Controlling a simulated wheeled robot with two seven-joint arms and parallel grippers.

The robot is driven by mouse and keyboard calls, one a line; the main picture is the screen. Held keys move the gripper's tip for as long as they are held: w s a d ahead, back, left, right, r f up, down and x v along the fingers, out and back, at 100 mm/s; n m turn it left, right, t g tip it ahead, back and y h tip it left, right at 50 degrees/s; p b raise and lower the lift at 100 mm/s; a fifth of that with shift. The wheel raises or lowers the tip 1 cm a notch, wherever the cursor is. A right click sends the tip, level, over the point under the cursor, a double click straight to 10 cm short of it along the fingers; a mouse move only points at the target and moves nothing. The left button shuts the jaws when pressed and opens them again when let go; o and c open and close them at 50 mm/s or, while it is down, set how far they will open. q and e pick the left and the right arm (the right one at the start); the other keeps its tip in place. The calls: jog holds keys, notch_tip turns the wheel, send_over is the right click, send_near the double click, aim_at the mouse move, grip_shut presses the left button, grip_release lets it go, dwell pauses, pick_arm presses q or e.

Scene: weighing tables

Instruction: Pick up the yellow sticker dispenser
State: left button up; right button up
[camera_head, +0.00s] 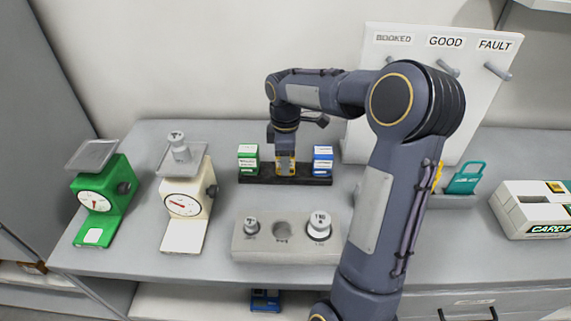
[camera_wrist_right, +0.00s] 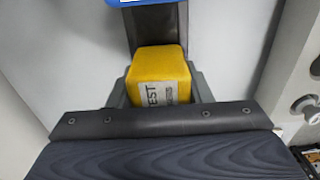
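The yellow sticker dispenser (camera_head: 292,168) stands in the middle of a dark rack (camera_head: 257,179), between a green dispenser (camera_head: 248,160) and a blue dispenser (camera_head: 322,160). My right gripper (camera_head: 285,160) points down over it and hides much of it. In the right wrist view the yellow dispenser (camera_wrist_right: 158,75) has a white label reading "EST" and sits between the two grey fingers of the right gripper (camera_wrist_right: 160,92). The fingers lie close along its sides; whether they press on it cannot be told. My left gripper is not in view.
A green scale (camera_head: 92,200) and a cream scale (camera_head: 183,205) with a weight on its pan stand at the left. A grey weight block (camera_head: 250,247) lies in front of the rack. A labelled board (camera_head: 430,75) stands behind, and a card machine (camera_head: 530,210) is at the right.

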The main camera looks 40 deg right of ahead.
jog(key=c, duration=0.5)
jog(key=shift+r, duration=0.45)
notch_tip(320, 180, up, 2)
jog(key=shift+r, duration=0.25)
jog(key=s+a+r+b, duration=0.1)
jog(key=s+a+r, duration=0.4)
jog(key=a+r, duration=0.4)
jog(key=a, duration=0.4)
jog(key=shift+r, duration=0.35)
